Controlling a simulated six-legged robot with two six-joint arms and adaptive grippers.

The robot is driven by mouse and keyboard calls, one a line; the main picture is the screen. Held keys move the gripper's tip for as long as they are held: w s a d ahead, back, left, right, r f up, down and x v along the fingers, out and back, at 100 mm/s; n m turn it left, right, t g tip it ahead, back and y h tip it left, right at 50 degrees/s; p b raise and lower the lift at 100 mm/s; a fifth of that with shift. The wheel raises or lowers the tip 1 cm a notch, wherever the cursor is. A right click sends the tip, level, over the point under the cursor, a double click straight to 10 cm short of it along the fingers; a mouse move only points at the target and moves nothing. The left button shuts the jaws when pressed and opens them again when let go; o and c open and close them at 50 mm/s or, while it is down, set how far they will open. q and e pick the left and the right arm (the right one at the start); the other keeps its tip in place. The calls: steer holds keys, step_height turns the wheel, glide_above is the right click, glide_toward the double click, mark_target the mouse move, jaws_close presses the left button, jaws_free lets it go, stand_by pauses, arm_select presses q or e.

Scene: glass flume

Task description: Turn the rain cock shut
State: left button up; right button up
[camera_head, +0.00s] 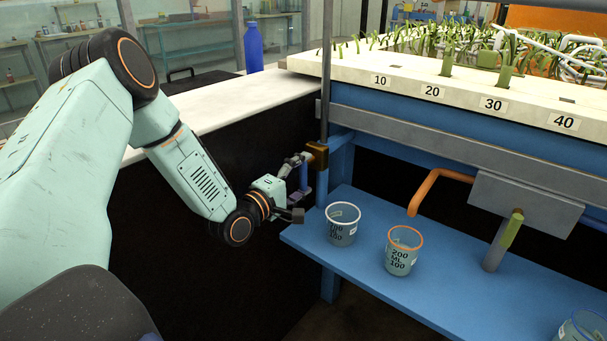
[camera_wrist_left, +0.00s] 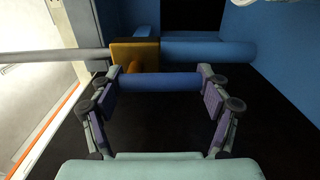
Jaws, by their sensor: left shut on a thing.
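The rain cock has a brass-coloured body (camera_head: 317,154) on the grey upright pipe at the blue frame's left end. In the left wrist view the body (camera_wrist_left: 134,50) shows at the top, with a blue handle bar (camera_wrist_left: 160,82) just below it. The bar runs across the picture and is parallel to the blue pipe behind. My left gripper (camera_head: 299,177) is at the cock. In the left wrist view its purple-padded fingers (camera_wrist_left: 160,88) stand at the two ends of the bar, shut on it. My right gripper is not in view.
A blue shelf (camera_head: 450,290) lies right of my left gripper, with a white-rimmed beaker (camera_head: 342,224) and an orange-rimmed beaker (camera_head: 403,251). An orange bent spout (camera_head: 432,185) hangs above. A white counter (camera_head: 235,103) with a blue bottle (camera_head: 254,48) is behind my left arm.

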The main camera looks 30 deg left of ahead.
arm_select(q)
steer(key=shift+w+a+r, duration=0.1)
stand_by(0.4)
steer(key=o, duration=1.7)
